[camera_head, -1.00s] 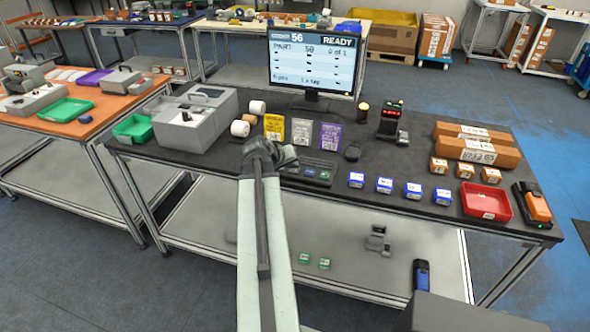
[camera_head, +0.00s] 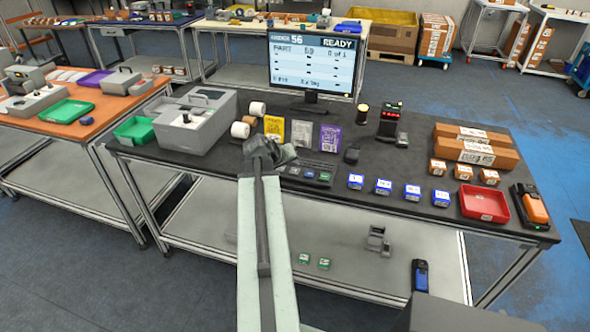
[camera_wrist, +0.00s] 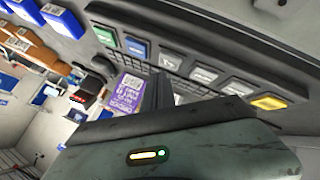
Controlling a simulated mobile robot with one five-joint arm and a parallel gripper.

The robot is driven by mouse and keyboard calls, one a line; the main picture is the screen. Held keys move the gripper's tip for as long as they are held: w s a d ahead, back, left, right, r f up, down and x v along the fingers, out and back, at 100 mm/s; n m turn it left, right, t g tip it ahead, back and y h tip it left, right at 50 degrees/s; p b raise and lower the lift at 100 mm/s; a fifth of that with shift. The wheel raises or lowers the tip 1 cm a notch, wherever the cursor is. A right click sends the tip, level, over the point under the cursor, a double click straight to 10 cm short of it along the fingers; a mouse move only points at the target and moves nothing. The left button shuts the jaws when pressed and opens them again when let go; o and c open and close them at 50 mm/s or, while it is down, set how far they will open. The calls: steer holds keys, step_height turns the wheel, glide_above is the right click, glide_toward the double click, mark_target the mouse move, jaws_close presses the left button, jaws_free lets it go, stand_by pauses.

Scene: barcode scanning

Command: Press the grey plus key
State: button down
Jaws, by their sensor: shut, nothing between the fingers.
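The key panel (camera_head: 312,174) lies on the dark bench top, partly hidden behind my arm in the head view. In the wrist view its row holds a green key (camera_wrist: 104,37), a blue key (camera_wrist: 135,46), several grey keys (camera_wrist: 203,74) and a yellow key (camera_wrist: 270,102). The marks on the grey keys are too small to read, so I cannot tell which is plus. My gripper (camera_wrist: 159,90) is shut and empty. Its tip shows in front of the panel, below the grey key beside the blue one; I cannot tell whether it touches. The monitor (camera_head: 312,62) reads READY.
Colored cards (camera_head: 301,133) stand behind the panel. A grey box machine (camera_head: 190,128) is to the left. A dark mouse-like device (camera_head: 352,153) lies close by.

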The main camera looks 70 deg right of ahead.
mark_target(293, 172)
step_height(293, 172, up, 5)
steer(key=p, duration=0.5)
steer(key=shift+r, duration=0.15)
stand_by(0.4)
